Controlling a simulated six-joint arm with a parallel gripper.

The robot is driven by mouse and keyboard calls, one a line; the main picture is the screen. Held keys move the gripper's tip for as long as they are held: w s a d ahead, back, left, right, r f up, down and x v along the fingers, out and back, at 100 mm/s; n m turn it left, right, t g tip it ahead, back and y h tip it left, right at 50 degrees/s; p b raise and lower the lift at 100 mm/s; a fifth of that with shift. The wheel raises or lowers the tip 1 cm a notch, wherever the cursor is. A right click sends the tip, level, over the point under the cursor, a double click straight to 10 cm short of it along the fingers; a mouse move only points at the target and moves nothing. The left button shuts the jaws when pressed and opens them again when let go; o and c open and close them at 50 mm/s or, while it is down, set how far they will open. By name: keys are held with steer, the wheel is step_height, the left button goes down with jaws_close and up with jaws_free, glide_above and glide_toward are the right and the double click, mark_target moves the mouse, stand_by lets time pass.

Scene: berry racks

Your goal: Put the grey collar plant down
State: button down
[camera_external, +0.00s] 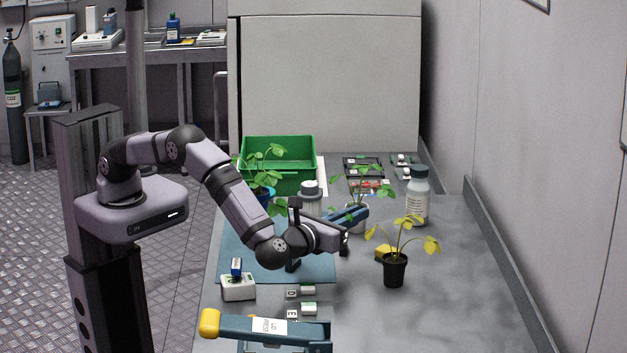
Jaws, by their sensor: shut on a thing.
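The grey collar plant (356,223) has green leaves and a pale grey pot, partly hidden by my gripper. My gripper (357,212) has blue fingers and is shut on this plant at its pot, right of the blue-green mat (236,262). The plant looks upright. Whether its pot touches the bench is too hard to tell from this view.
A green-leaved plant with a blue collar (264,194) stands by the green crate (309,150). The right front bench (470,300) is clear.

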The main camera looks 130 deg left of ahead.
steer(key=shift+f+b, duration=1.75)
steer(key=shift+f, duration=1.35)
steer(key=shift+f+b, duration=0.35)
steer(key=shift+f, duration=0.1)
steer(key=c, duration=1.7)
jaws_free()
steer(key=shift+c, duration=0.2)
steer(key=shift+r, duration=0.2)
step_height(320, 180, up, 10)
steer(key=b, duration=0.1)
steer(key=shift+b, duration=0.35)
steer(key=shift+f, duration=0.15)
